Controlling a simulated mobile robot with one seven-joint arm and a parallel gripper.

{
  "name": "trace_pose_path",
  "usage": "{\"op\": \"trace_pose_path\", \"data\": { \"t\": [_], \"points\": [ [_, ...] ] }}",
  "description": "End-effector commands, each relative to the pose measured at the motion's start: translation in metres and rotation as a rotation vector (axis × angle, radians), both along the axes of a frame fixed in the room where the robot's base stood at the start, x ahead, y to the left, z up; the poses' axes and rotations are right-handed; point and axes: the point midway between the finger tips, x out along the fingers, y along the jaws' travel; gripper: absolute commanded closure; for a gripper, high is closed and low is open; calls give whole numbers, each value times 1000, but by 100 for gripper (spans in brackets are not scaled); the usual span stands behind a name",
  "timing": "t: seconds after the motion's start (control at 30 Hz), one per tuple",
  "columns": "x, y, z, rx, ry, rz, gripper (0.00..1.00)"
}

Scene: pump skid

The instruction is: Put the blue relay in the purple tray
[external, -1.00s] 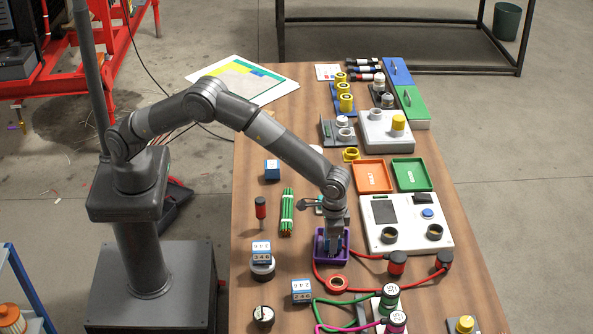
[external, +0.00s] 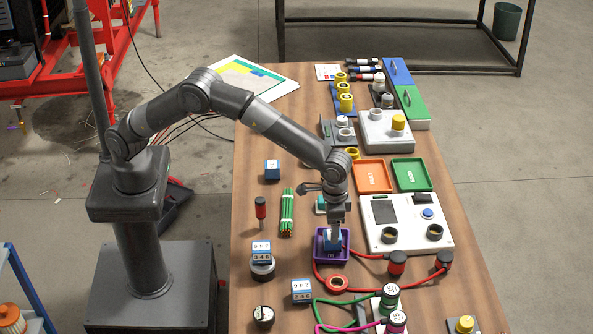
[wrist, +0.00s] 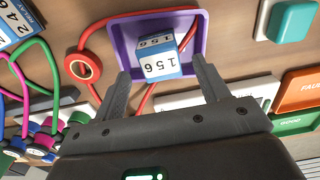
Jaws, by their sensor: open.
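The blue relay (wrist: 158,62), a blue block with a white face marked 156, rests inside the purple tray (wrist: 116,38) in the wrist view. In the external view the relay (external: 332,242) also shows within the tray (external: 331,261). My gripper (wrist: 160,72) is open, with one finger on each side of the relay in the picture and a gap to each. In the external view my gripper (external: 336,232) is just above the tray. The relay's underside is hidden.
Similar blue blocks stand at the left (external: 272,168), on a round base (external: 261,250) and near the front (external: 301,290). A red cable with a ring (external: 336,283) runs beside the tray. A white panel (external: 405,220) lies to the right; orange (external: 373,177) and green (external: 411,175) trays lie behind it.

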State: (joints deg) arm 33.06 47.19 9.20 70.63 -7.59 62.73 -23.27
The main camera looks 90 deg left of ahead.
Motion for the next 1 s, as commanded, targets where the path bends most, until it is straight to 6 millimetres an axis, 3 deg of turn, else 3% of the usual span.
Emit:
{"op": "trace_pose_path", "data": {
  "t": [0.2,0.4,0.53,0.77,1.0],
  "points": [
    [0,0,44,-1,-2,1,32],
    [0,1,64,0,-1,1,32],
    [-2,15,83,-10,-12,7,32],
    [-27,79,149,-52,-66,23,32],
    [-76,151,209,-85,-139,29,32]
  ]
}}
